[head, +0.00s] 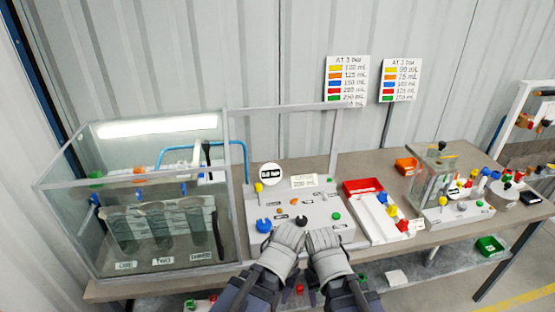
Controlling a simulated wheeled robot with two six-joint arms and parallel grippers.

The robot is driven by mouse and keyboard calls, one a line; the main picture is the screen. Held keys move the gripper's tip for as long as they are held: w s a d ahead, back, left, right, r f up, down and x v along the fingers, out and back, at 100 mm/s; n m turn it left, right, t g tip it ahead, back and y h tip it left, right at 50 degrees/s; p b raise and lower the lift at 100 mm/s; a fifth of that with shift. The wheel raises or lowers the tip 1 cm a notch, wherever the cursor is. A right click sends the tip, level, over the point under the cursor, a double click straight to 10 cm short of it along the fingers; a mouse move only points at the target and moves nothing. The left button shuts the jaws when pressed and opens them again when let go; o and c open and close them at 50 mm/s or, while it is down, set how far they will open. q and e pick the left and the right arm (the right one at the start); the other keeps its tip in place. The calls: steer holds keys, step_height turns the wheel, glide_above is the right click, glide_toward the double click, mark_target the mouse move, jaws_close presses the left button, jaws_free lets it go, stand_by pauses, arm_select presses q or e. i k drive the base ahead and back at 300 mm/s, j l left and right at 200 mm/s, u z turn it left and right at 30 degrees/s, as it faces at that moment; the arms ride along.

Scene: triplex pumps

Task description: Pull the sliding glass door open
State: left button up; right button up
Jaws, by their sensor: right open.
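A clear glass case (228,135) with a pale frame stands on the left of the bench. Through its glass I see a lit strip at the top and three labelled dark units inside. A thin pale frame (290,107) reaches right from the case behind the control panel. I cannot tell which pane is the sliding door or how far it stands open; no handle is clear. My left gripper (290,238) and right gripper (322,240) are side by side at the panel's front edge, apart from the case. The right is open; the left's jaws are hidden.
The grey control panel (318,206) with coloured knobs is directly beyond my grippers. A red tray (362,186), an orange bin (406,165) and a smaller clear box (422,180) are to the right. Two colour charts (347,70) are at the back wall.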

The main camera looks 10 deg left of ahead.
mark_target(36, 188)
steer(key=u, duration=1.4)
